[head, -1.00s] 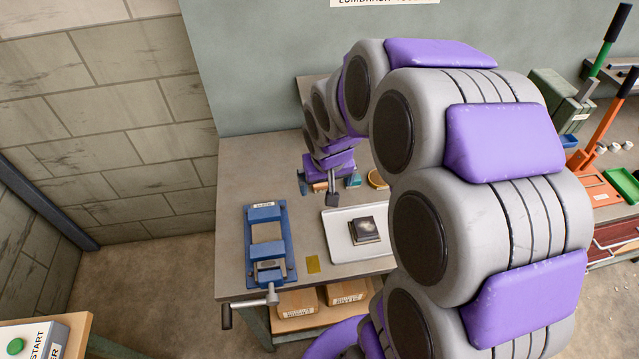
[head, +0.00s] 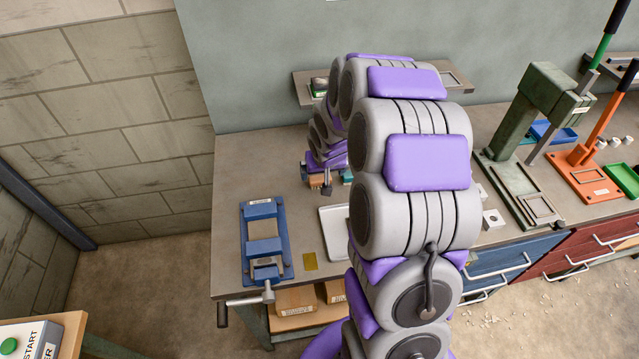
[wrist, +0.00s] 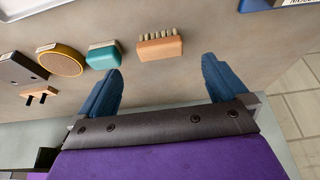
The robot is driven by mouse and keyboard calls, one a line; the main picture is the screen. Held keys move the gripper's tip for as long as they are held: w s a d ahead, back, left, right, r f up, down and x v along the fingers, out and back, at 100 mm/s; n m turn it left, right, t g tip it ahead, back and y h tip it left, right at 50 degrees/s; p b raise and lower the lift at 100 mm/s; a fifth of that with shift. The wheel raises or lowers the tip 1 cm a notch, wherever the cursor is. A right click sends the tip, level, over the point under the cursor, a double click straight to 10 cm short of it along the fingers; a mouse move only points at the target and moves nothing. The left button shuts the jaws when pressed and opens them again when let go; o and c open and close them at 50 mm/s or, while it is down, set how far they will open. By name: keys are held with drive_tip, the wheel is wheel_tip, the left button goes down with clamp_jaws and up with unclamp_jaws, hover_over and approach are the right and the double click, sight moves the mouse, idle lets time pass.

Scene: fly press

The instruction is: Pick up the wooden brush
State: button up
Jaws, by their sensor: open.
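The wooden brush (wrist: 160,49) lies on the workbench in the wrist view, an orange-brown block with a row of pale bristles on its far side. My gripper (wrist: 162,66) is open, with one blue finger on each side of the picture. The brush is centred beyond the fingertips, and nothing is between the fingers. In the head view my gripper (head: 315,179) is over the back of the bench, and the brush (head: 316,182) shows partly between its fingers. The height gap cannot be judged.
A teal block (wrist: 103,55), a round yellow-rimmed tin (wrist: 60,60) and a dark box (wrist: 24,67) lie left of the brush. A blue vise (head: 264,245) and a pale tray (head: 333,230) are on the bench. A green press (head: 535,110) stands right.

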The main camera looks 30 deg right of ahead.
sight(321, 182)
drive_tip(key=x, duration=0.3)
drive_tip(key=shift+d+f, duration=0.1)
drive_tip(key=shift+d, duration=0.2)
drive_tip(key=x, duration=0.1)
drive_tip(key=b+x, duration=0.1)
drive_tip(key=x, duration=0.3)
drive_tip(key=shift+s+a+f+b, duration=0.2)
drive_tip(key=shift+s+a+b, duration=0.05)
drive_tip(key=shift+a+b, duration=0.15)
drive_tip(key=shift+d+r, duration=0.1)
drive_tip(key=shift+d, duration=0.1)
drive_tip(key=shift+c, duration=0.5)
drive_tip(key=shift+a, duration=0.1)
drive_tip(key=c, duration=0.9)
